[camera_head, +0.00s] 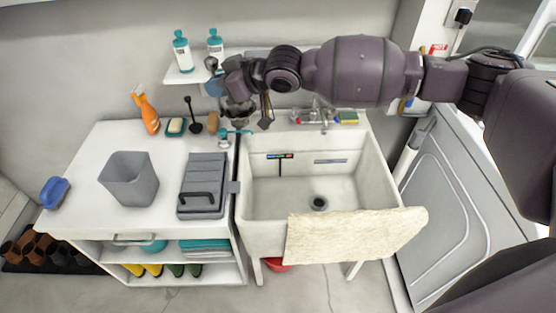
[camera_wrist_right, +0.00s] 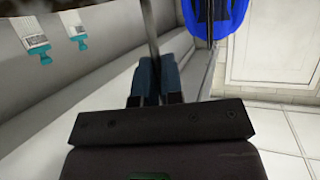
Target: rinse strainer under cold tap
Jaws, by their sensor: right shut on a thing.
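My right gripper (camera_head: 216,88) reaches in from the right and is above the back edge of the counter, left of the sink. In the right wrist view its blue fingers (camera_wrist_right: 155,80) are shut on a thin grey rod (camera_wrist_right: 151,32), which looks like the strainer's handle. A dark metal bowl shape, likely the strainer (camera_head: 238,112), shows just below the gripper, partly hidden by the arm. The tap (camera_head: 322,116) stands at the back of the white sink (camera_head: 255,215), to the right of the gripper. My left gripper is not in view.
A wall shelf (camera_head: 188,76) holds two teal-capped bottles. An orange spray bottle (camera_head: 147,113), grey bin (camera_head: 130,180) and grey lidded box (camera_head: 203,185) stand on the counter. A cream cloth (camera_head: 350,235) hangs over the sink's front.

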